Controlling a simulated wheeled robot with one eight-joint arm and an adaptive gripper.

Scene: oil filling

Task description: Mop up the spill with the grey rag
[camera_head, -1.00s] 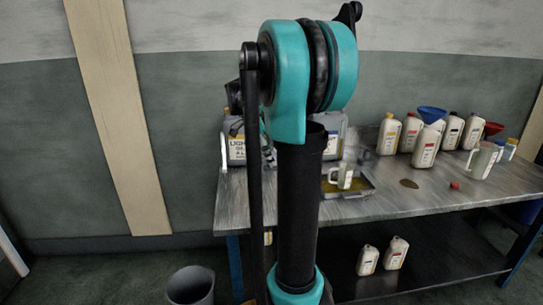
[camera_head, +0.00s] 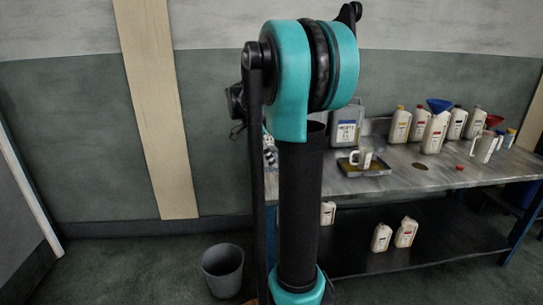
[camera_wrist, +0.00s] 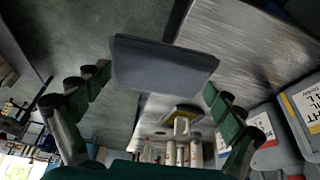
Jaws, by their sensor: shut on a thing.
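The grey rag (camera_wrist: 163,64) shows as a flat grey slab between the fingers of my gripper (camera_wrist: 158,82) in the wrist view. My gripper is shut on it, with a finger at each side. In the head view my own arm hides the gripper and the rag. The spill (camera_head: 420,166) is a small brown patch on the bench top, right of the tray with the jug. The rag is apart from the spill.
The workbench (camera_head: 455,172) carries a tray (camera_head: 377,171) with a white jug (camera_head: 364,157), several oil bottles (camera_head: 435,132), a blue funnel (camera_head: 439,104), a red cap (camera_head: 460,167) and a measuring jug (camera_head: 484,149). A grey bin (camera_head: 223,270) stands on the floor left of the bench.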

